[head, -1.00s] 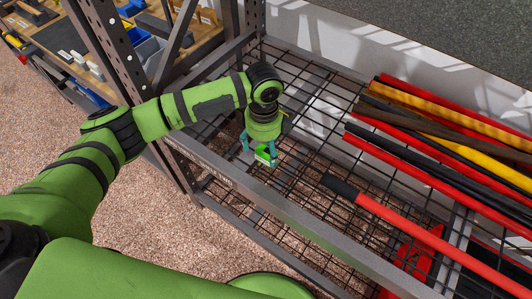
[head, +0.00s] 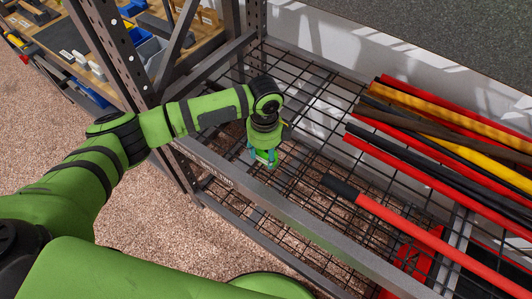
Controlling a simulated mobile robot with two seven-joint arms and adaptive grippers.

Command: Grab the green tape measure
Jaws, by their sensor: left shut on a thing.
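My left gripper (head: 263,156) is over the wire shelf, pointing down, with its teal fingers closed around a small green object. This is the green tape measure (head: 265,161), mostly hidden by the fingers and the wrist above. Only a small green part of it shows, low between the fingertips. I cannot tell whether it still touches the wire mesh. My right gripper is not in view.
The wire shelf has a grey front beam (head: 290,213) close to the gripper. To the right lie a red bar with a black grip (head: 420,235) and a stack of red, black and yellow bars (head: 450,130). A steel upright (head: 118,55) stands left.

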